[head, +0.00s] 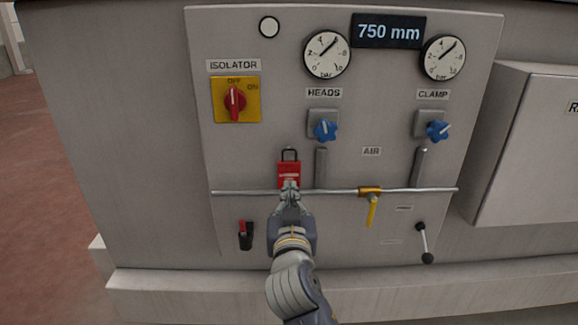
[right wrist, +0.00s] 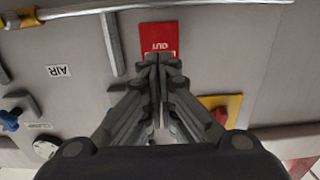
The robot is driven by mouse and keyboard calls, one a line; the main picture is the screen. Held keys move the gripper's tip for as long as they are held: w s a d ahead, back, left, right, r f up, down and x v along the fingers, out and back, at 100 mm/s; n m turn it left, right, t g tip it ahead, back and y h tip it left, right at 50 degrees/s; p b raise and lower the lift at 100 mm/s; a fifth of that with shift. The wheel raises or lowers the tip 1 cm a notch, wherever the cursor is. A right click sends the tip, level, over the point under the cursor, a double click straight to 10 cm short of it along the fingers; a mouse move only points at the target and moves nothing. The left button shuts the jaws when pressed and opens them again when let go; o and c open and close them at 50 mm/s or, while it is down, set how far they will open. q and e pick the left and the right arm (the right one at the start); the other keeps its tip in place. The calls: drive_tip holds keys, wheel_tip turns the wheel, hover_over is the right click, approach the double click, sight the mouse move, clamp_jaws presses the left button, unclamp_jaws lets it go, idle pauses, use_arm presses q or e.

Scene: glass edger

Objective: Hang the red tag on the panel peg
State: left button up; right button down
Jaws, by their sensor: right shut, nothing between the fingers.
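The red tag (head: 288,169) is upright against the grey panel, left of the middle, with a dark loop at its top. Its lower part is behind my right fingertips; in the right wrist view the tag (right wrist: 158,36) shows upside-down white lettering just beyond the fingers. I cannot make out the peg itself at the loop. My right gripper (head: 290,184) is shut and empty, its tips at the tag's lower edge; whether they touch it I cannot tell. It also shows in the right wrist view (right wrist: 158,60). My left gripper is out of view.
A horizontal pipe (head: 330,191) with a yellow lever valve (head: 371,207) crosses the panel (head: 470,60). A red isolator switch (head: 235,101) and blue knobs (head: 326,130) are above. A black holder with a red part (head: 245,236) is lower left. A grey box (head: 530,150) juts out at right.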

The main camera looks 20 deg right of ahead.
drive_tip(key=shift+b+x, duration=0.4)
drive_tip(key=shift+x, duration=3.95)
drive_tip(key=shift+f, duration=0.1)
drive_tip(key=shift+v, duration=1.5)
idle(0.5)
approach(289, 175)
drive_tip(key=shift+s+a+p, duration=0.1)
drive_tip(key=shift+p, duration=0.25)
idle(0.5)
